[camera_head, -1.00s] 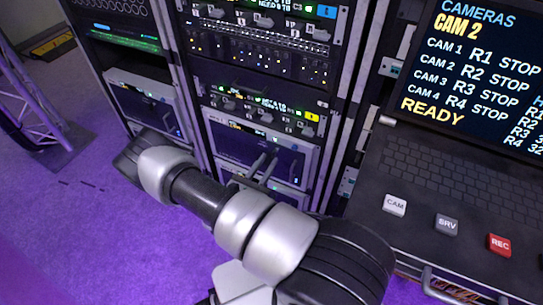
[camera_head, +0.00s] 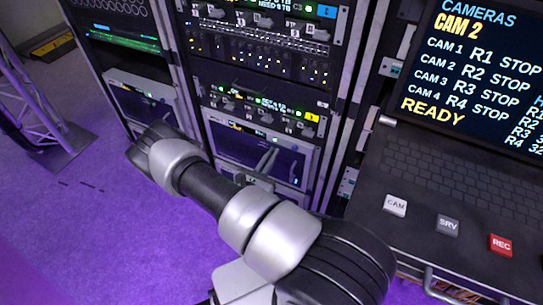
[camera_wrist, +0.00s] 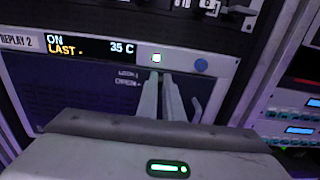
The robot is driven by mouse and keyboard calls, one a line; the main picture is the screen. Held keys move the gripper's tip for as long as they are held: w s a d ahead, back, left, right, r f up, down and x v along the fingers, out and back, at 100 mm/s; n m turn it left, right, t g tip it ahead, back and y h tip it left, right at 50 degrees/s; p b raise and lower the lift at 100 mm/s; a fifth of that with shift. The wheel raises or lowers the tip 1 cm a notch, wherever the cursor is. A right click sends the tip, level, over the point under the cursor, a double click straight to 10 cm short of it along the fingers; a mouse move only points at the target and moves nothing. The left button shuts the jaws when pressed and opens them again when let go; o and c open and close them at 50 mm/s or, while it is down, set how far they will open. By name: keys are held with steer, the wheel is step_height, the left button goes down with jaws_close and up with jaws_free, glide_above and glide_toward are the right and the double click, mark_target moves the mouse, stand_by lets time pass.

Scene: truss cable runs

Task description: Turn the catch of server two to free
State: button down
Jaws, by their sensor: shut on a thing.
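Server two, marked REPLAY 2 (camera_wrist: 18,42), shows a display reading ON, LAST and 35 C in the wrist view. It also shows in the head view (camera_head: 225,140) in the middle rack. A green light (camera_wrist: 157,58) and a blue round button (camera_wrist: 201,65) sit on its front. My gripper (camera_wrist: 162,76) reaches the front just below the green light, its two pale fingers close together. It is shut on the catch, which the fingertips mostly hide. Small lettering is left of the fingers, too blurred to read surely. My gripper also shows in the head view (camera_head: 268,158).
Another unit (camera_head: 265,109) is above the server. A console with CAM (camera_head: 396,205), SRV (camera_head: 447,225) and REC (camera_head: 499,245) keys stands at right. Purple floor (camera_head: 90,215) is open at left.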

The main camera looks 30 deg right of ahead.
steer(key=n, duration=0.2)
steer(key=n+b, duration=0.1)
steer(key=n, duration=0.2)
steer(key=shift+w+a+f+n, duration=0.15)
steer(key=shift+w+a+n, duration=0.05)
steer(key=shift+w+n, duration=0.1)
steer(key=shift+w+a+f+n+b, duration=0.15)
steer(key=shift+n+b, duration=0.25)
steer(key=shift+n, duration=1.65)
steer(key=shift+f+n+b, duration=0.25)
steer(key=shift+n+b, duration=0.1)
steer(key=shift+n, duration=1.75)
steer(key=shift+w+a+f+n+b, duration=0.15)
steer(key=shift+n+b, duration=0.25)
steer(key=shift+n, duration=1.65)
steer(key=shift+s+d, duration=0.1)
steer(key=shift+s, duration=0.05)
steer(key=c, duration=1.9)
jaws_free()
